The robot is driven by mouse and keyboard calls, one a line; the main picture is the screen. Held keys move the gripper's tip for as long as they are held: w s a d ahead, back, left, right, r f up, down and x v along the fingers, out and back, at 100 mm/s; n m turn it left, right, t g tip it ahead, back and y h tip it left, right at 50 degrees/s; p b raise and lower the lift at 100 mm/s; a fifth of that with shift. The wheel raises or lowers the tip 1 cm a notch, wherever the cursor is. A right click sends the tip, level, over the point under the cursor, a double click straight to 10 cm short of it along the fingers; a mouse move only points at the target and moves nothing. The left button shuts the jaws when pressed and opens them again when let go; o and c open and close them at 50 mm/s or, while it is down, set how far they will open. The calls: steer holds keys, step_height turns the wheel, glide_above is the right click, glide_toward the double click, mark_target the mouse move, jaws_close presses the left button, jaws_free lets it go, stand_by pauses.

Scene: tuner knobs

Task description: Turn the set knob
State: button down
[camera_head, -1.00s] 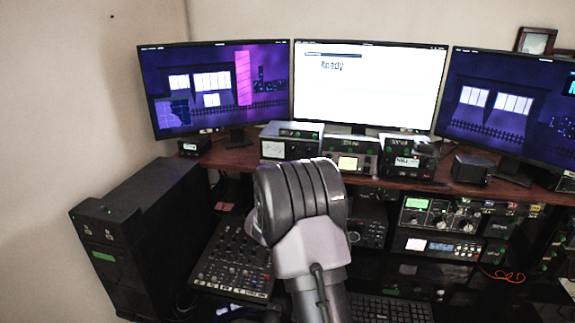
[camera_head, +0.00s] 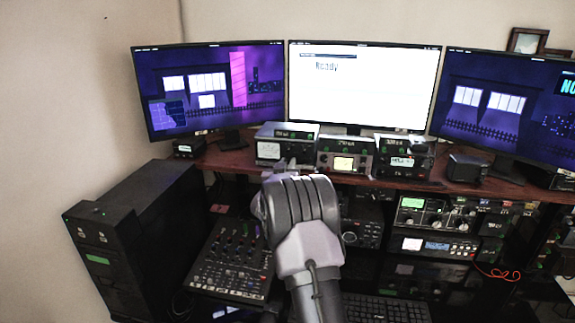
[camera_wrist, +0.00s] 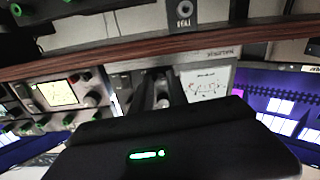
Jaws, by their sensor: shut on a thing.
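My gripper (camera_head: 279,165) is at the front of the left of three small desktop units, the one with a white meter (camera_head: 268,150). In the wrist view, which is upside down, its two fingers (camera_wrist: 153,91) are close together at the panel beside the meter (camera_wrist: 205,84). They are shut on a small knob there, which the fingers mostly hide. I cannot read the knob's label, so I cannot tell from it whether it is the set knob.
The middle unit (camera_head: 343,153) has a yellow-lit meter and stands close beside the left unit. The wooden desk edge (camera_wrist: 130,48) runs close to my gripper. A mixer (camera_head: 230,265) lies below, and monitors (camera_head: 365,85) stand behind.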

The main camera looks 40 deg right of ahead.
steer(key=shift+f+m+b, duration=0.1)
steer(key=shift+m+b, duration=0.2)
steer(key=shift+b, duration=0.2)
steer(key=m+b, duration=0.7)
steer(key=b, duration=0.2)
steer(key=shift+s+b, duration=0.1)
steer(key=shift+b, duration=0.25)
steer(key=shift+m, duration=0.3)
steer(key=c, duration=1.3)
jaws_free()
